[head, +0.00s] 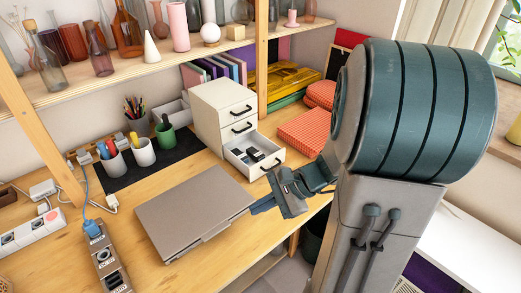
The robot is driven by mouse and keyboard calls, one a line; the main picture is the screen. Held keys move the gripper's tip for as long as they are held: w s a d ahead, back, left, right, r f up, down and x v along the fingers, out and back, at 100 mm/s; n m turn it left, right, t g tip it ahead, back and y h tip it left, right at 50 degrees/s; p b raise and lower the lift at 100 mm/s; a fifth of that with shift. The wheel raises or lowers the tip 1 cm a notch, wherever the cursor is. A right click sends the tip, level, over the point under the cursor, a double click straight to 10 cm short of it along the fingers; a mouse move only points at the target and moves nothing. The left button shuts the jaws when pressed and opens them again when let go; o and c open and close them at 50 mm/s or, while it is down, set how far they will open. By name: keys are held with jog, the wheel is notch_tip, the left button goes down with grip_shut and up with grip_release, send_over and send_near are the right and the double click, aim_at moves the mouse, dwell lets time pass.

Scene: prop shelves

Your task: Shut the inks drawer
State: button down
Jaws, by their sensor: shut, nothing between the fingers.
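A small white drawer unit (208,113) stands on the wooden desk against the wall. Its bottom drawer (268,167) is pulled out toward the front, with dark and pale small items inside and a black handle on its face. The two drawers above it, each with a black handle, are shut. No label is readable, so I cannot tell which one is the inks drawer. My gripper (262,207) is shut and empty, just in front of and below the open drawer, near the desk's front edge. It appears apart from the drawer face.
A closed grey laptop (194,210) lies left of my gripper. Red patterned boxes (308,130) lie right of the drawer unit. Pen cups (143,151) stand on a black mat at left. A shelf post (262,60) rises beside the unit.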

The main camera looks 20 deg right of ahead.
jog(key=w+d+f+m+t+h, duration=0.1)
jog(key=w+d+f+m+t, duration=0.1)
jog(key=d+m, duration=0.3)
jog(key=w+d+f+m+t+h+b, duration=0.1)
jog(key=d+f+m+t, duration=0.1)
jog(key=d+m+t, duration=0.3)
jog(key=w+d+f+m+t+h, duration=0.1)
jog(key=d+m+t, duration=0.3)
jog(key=d, duration=0.5)
jog(key=shift+w+d+f+m+h+b, duration=0.1)
jog(key=shift+w+f+m+h+b, duration=0.25)
jog(key=shift+w+f+m, duration=0.5)
jog(key=shift+w+f, duration=0.1)
jog(key=shift+w, duration=0.05)
jog(key=p+x, duration=0.1)
jog(key=x, duration=1.2)
jog(key=shift+w, duration=0.3)
